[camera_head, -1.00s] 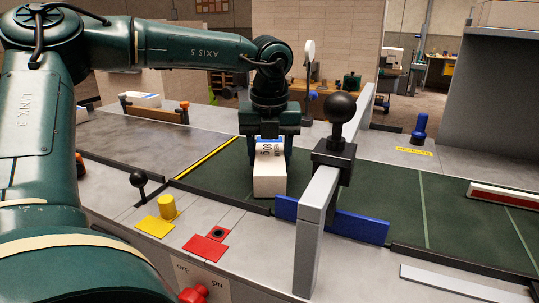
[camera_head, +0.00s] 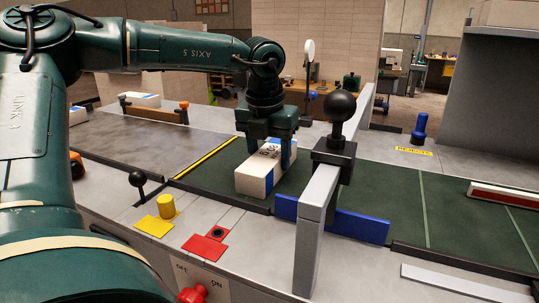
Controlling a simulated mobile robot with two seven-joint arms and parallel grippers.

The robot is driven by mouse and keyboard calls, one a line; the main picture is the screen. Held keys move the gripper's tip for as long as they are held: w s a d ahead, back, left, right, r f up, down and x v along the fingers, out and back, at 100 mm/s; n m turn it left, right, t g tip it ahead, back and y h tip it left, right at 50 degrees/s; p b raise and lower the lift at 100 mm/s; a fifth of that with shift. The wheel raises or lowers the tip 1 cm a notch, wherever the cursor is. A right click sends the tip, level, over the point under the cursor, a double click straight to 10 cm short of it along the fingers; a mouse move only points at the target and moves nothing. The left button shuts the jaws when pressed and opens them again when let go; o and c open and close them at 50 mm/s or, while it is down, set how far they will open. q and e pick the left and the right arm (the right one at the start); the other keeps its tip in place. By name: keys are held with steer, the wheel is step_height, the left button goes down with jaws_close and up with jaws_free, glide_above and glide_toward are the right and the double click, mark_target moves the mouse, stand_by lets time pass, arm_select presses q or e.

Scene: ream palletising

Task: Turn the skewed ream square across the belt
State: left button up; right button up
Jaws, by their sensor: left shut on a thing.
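The ream (camera_head: 253,184), a white block with blue bands and dark print on top, lies on the green belt (camera_head: 407,197). It sits just past the yellow line, and its edges run at an angle in the picture. My left gripper (camera_head: 268,151) reaches down over it from above and is shut on it, with a finger at each side. The fingers and palm hide part of its top. It looks to be resting on the belt, apart from the blue plate to its right. My right gripper is not in view.
A grey post-and-beam frame (camera_head: 310,235) with a black ball knob stands close on the right, with a blue plate (camera_head: 345,222) at its foot. A red-and-white bar (camera_head: 510,197) lies farther right. A black knob lever (camera_head: 138,181) stands at the near left.

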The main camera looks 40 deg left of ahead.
mark_target(265, 157)
arm_select(q)
steer(key=o, duration=1.3)
steer(key=r, duration=0.4)
steer(key=s+r, duration=0.1)
steer(key=r, duration=0.3)
steer(key=s+r, duration=0.1)
steer(key=r, duration=0.4)
steer(key=shift+d, duration=0.3)
